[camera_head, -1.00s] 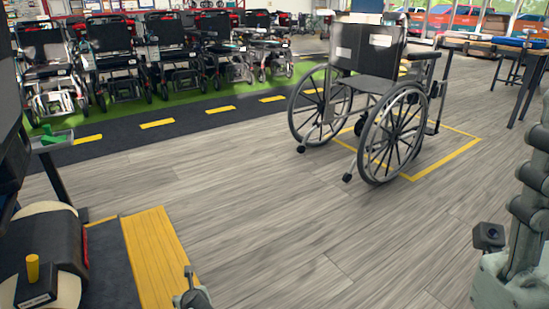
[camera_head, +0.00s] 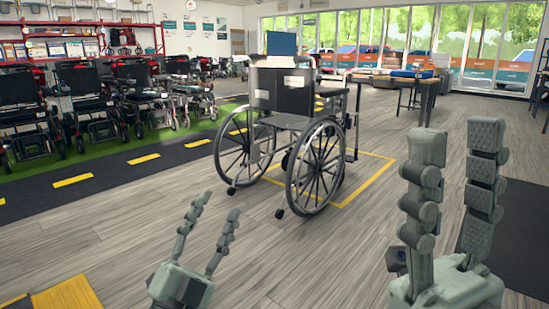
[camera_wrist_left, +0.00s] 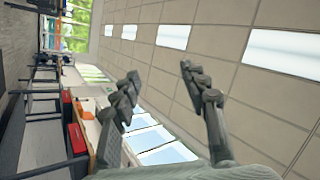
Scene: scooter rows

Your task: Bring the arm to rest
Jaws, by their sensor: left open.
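My left gripper (camera_head: 218,206) is at the bottom middle of the head view, fingers pointing up over the floor. Its fingers are spread with nothing between them. The left wrist view also shows the left gripper (camera_wrist_left: 160,72) open and empty, tilted toward the ceiling. My right gripper (camera_head: 458,140) stands upright at the lower right of the head view. Its two thick fingers are apart, with only floor visible between them.
A wheelchair (camera_head: 285,120) stands on a yellow-marked square beyond my grippers. A row of folded scooters or chairs (camera_head: 90,105) lines the left. A table (camera_head: 400,79) is at the back right. Grey floor (camera_head: 120,235) is clear at the lower left.

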